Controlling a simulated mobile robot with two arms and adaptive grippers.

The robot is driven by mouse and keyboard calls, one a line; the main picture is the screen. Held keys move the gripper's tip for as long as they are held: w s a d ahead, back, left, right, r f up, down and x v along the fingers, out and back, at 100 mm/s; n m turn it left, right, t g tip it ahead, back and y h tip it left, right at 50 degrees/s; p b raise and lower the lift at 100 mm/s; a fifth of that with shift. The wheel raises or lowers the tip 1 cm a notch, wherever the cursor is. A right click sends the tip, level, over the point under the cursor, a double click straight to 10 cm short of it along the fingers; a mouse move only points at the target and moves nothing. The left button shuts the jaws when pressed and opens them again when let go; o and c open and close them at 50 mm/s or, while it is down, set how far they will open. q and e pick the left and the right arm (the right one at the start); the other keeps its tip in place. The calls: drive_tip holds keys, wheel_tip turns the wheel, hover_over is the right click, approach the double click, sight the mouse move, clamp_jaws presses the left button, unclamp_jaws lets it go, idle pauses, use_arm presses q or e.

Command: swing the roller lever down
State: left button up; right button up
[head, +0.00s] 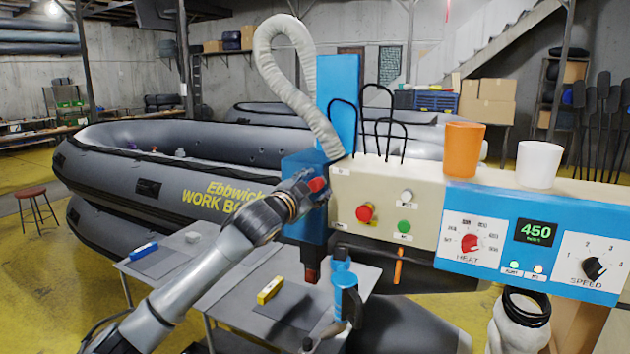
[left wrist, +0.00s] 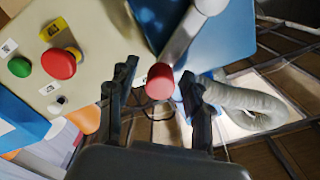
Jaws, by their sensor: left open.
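The roller lever (left wrist: 190,30) is a grey bar ending in a red knob (left wrist: 160,81) in the left wrist view. The red knob also shows in the head view (head: 318,185), at the left end of the cream and blue machine (head: 385,185). My left gripper (head: 308,189) is at the knob. In the left wrist view its two dark fingers (left wrist: 158,88) are open, one on each side of the knob, with gaps showing. Most of the lever bar is hidden in the head view by the gripper and machine. My right gripper is not seen.
An orange cup (head: 464,150) and a white cup (head: 538,164) stand on the machine. A ribbed hose (head: 290,85) loops above it. A grey table (head: 215,290) with a yellow block (head: 270,290) is below. Grey inflatable boats (head: 130,165) lie behind.

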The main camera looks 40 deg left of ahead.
use_arm(q)
clamp_jaws()
idle(0.3)
drive_tip(key=shift+f+m+p, duration=0.25)
drive_tip(key=shift+f+m, duration=1.5)
drive_tip(key=shift+m, duration=0.6)
drive_tip(key=shift+f+m+p, duration=0.3)
drive_tip(key=shift+f+m, duration=1.4)
drive_tip(key=shift+m, duration=0.6)
drive_tip(key=shift+f+m+p, duration=0.25)
drive_tip(key=shift+f+m, duration=1.5)
drive_tip(key=shift+m, duration=0.6)
drive_tip(key=shift+f, duration=0.1)
unclamp_jaws()
